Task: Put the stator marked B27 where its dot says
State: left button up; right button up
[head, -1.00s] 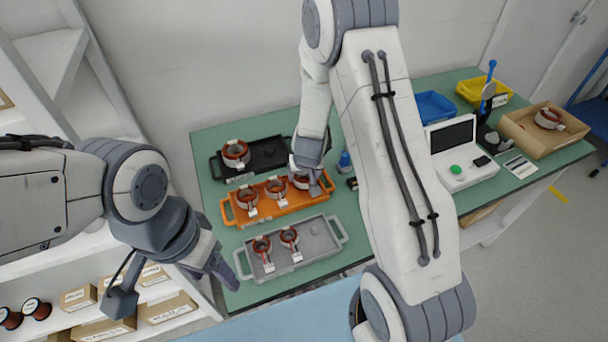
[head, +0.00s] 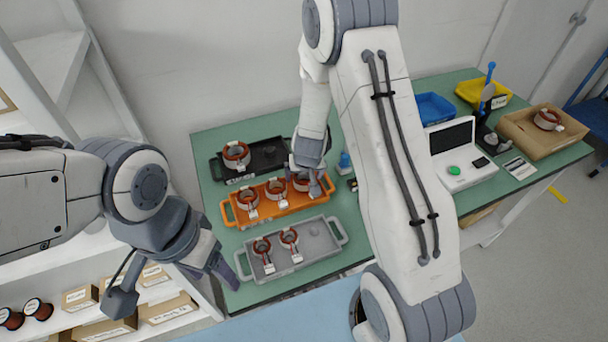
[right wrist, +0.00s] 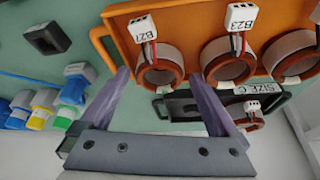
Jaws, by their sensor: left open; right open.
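The stator marked B27 (right wrist: 160,72) sits at one end of the orange tray (right wrist: 115,22), a copper-red ring with a white tagged connector. In the head view it is the rightmost stator (head: 302,182), partly covered by my right gripper (head: 306,174). In the right wrist view my right gripper (right wrist: 160,84) is open, its fingertips on either side of B27; contact cannot be told. The stator marked B23 (right wrist: 229,62) is beside it, just past one finger. No dot on B27 can be made out. My left gripper (head: 224,272) is open and empty, left of the grey tray (head: 314,250).
The black tray (head: 271,158), labelled SIZE C in the wrist view, holds one stator; the grey tray holds two. At right are a tester with a green button (head: 454,170), blue bin (head: 433,106), yellow bin (head: 468,88) and cardboard box (head: 535,150) with a stator.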

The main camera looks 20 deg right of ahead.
jog(key=shift+r+p, duration=2.1)
jog(key=shift+r, duration=0.15)
jog(key=shift+o, duration=0.3)
jog(key=shift+f, duration=0.1)
jog(key=d+p+v, duration=0.1)
jog(key=p+v, duration=0.4)
jog(key=v, duration=0.5)
jog(key=shift+a+r, duration=0.25)
jog(key=shift+a, duration=0.2)
jog(key=shift+s+r, duration=0.1)
